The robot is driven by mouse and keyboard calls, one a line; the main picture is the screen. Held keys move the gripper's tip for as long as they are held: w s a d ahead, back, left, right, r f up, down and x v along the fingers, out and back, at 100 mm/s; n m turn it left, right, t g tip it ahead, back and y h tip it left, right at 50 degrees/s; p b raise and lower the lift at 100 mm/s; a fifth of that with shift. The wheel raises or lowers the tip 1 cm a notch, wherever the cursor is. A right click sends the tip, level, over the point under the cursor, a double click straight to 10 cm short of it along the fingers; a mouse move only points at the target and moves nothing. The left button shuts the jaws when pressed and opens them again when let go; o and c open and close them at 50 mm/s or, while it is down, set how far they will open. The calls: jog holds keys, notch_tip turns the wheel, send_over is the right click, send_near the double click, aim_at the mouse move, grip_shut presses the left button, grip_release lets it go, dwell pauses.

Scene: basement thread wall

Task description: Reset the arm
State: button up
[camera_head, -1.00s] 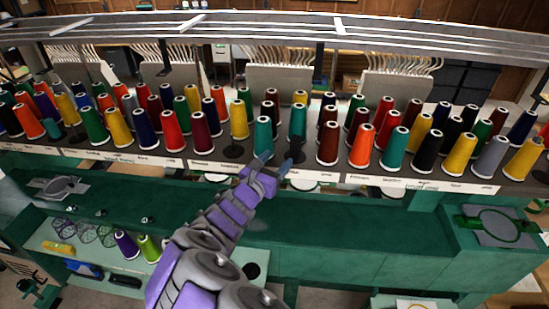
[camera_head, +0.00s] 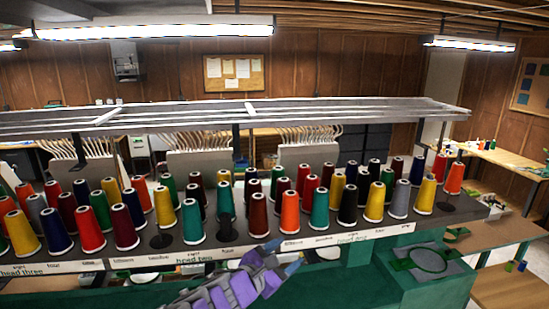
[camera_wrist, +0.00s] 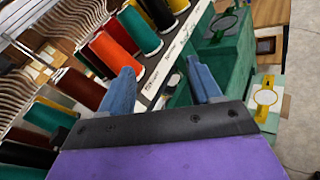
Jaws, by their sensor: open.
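My gripper (camera_head: 286,254) shows at the bottom middle of the head view, at the end of my purple and grey arm. It is in front of the thread rack's label strip, below the cones. In the wrist view my gripper (camera_wrist: 162,88) has its two blue fingers spread apart with nothing between them. The thread rack (camera_head: 330,238) carries rows of coloured cones. An orange cone (camera_wrist: 111,52) and a teal cone (camera_wrist: 140,30) stand beyond the left finger in the wrist view.
Two front spots on the rack, an empty one (camera_head: 160,240) among them, have no front cone. A green bench with a round hoop (camera_head: 428,260) stands at the right. A long light rail (camera_head: 250,110) runs above the rack. A wooden table (camera_head: 500,160) is at the far right.

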jog(key=s+d+f+m+g+b, duration=0.25)
jog(key=s+d+m+g, duration=0.2)
jog(key=d, duration=0.35)
jog(key=s+d+f+m+g+b, duration=0.2)
jog(key=s+d+f+m+g, duration=0.1)
jog(key=s+d+f+m, duration=0.25)
jog(key=s+d+f+m+g+b, duration=0.2)
jog(key=s+d+m+g+b, duration=0.15)
jog(key=s+d, duration=0.4)
jog(key=s+d+f+m+g+y+b, duration=0.1)
jog(key=s+f+m+g+y+b, duration=0.35)
jog(key=s+f, duration=0.55)
jog(key=s+a+f+m+y+b, duration=0.3)
jog(key=s+a+f+m+y, duration=0.2)
jog(key=s+a, duration=0.3)
jog(key=s+t+y, duration=0.1)
jog(key=s, duration=0.2)
jog(key=shift+a+b, duration=0.3)
jog(key=shift+a, duration=0.1)
